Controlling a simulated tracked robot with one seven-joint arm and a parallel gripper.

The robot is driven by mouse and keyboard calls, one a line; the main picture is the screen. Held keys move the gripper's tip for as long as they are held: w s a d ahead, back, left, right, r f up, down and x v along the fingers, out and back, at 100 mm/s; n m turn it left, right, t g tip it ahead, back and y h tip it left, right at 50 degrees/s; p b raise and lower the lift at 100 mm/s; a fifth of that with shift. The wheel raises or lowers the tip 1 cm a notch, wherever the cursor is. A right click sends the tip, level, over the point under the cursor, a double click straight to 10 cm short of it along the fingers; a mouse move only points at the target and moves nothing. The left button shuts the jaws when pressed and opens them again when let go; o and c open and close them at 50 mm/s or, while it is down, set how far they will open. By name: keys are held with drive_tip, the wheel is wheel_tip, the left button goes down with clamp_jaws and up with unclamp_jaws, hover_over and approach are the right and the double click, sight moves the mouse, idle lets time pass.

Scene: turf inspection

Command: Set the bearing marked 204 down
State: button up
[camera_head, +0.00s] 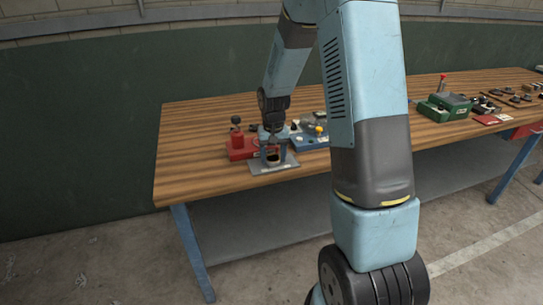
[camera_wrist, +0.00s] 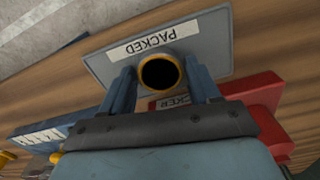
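A ring-shaped bearing (camera_wrist: 139,74) with a yellow-orange rim and a dark bore is between the two blue fingers of my gripper (camera_wrist: 160,78) in the wrist view. The fingers meet its sides, so my gripper looks shut on it. No 204 marking is readable. A grey plate (camera_wrist: 97,62) labelled PACKED lies beneath and beyond the bearing. In the head view my gripper (camera_head: 272,155) is low over this plate (camera_head: 262,168) near the table's front edge. I cannot tell whether the bearing touches the plate or hangs just above it.
A red block (camera_head: 238,147) stands close left of my gripper in the head view. A blue unit (camera_head: 311,140) with small knobs is to its right. A green box (camera_head: 444,107) and several small parts are farther right on the wooden table (camera_head: 195,150). The table's left end is clear.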

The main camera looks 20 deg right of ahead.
sight(273, 159)
drive_tip(key=shift+o, duration=1.3)
wheel_tip(273, 159, up, 12)
drive_tip(key=s+r+t, duration=0.3)
drive_tip(key=s+r, duration=0.9)
drive_tip(key=s+r+n+t, duration=0.1)
drive_tip(key=s+r, duration=0.1)
drive_tip(key=s, duration=0.6)
drive_tip(key=s+r+t, duration=0.1)
drive_tip(key=s+r, duration=0.1)
drive_tip(key=s, duration=0.6)
drive_tip(key=shift+s+a+r+n+t, duration=0.15)
drive_tip(key=shift+a+r+n+t, duration=0.15)
drive_tip(key=shift+a+n, duration=0.1)
